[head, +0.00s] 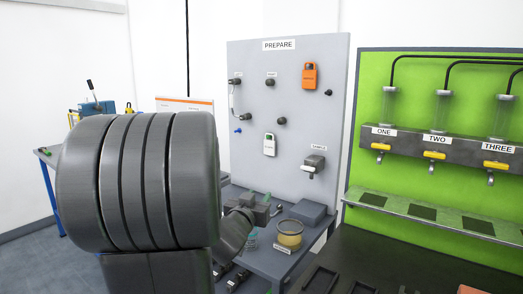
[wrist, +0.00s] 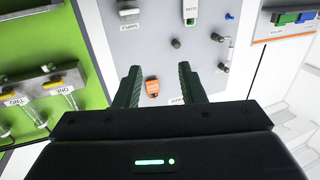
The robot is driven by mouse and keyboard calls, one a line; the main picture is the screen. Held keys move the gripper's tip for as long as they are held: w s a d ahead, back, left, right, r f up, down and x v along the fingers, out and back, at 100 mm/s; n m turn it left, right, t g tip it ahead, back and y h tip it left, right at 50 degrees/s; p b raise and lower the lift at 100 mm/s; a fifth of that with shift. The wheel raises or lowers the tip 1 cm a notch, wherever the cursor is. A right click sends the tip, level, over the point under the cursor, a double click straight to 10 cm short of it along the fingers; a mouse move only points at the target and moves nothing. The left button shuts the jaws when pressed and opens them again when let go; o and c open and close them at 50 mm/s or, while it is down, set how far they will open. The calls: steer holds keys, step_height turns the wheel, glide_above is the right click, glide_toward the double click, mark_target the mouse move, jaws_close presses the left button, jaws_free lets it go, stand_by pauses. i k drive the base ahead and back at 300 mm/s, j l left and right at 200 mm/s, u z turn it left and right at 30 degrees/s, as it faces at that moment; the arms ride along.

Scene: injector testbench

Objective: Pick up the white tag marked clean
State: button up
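A white tag (head: 269,145) hangs on the grey board, below the middle, in the head view. Its lettering is too small to read. An orange tag (head: 310,76) hangs higher on the same board. In the wrist view, which is upside down, the white tag (wrist: 190,12) is at the top edge, partly cut off. The orange tag (wrist: 152,88) appears between my fingers, beyond them. My gripper (wrist: 157,68) is open and empty, pointing at the board, apart from both tags. In the head view my own arm covers much of the left side.
The grey PREPARE board (head: 246,75) carries several dark knobs and a SAMPLE fixture (head: 314,164). A green bench panel (head: 440,85) with injectors stands to the right. Below the board, a table holds a yellowish round container (head: 290,234) and a grey box (head: 305,212).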

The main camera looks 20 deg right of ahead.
mark_target(269, 145)
steer(key=i+j+z, duration=0.1)
steer(key=j, duration=0.25)
steer(key=i+j+z, duration=0.15)
steer(key=i+j, duration=0.15)
steer(key=i+j+z, duration=0.1)
steer(key=j, duration=0.3)
steer(key=i+l+z, duration=0.1)
steer(key=i, duration=0.4)
steer(key=i+l+z, duration=0.1)
steer(key=i, duration=0.4)
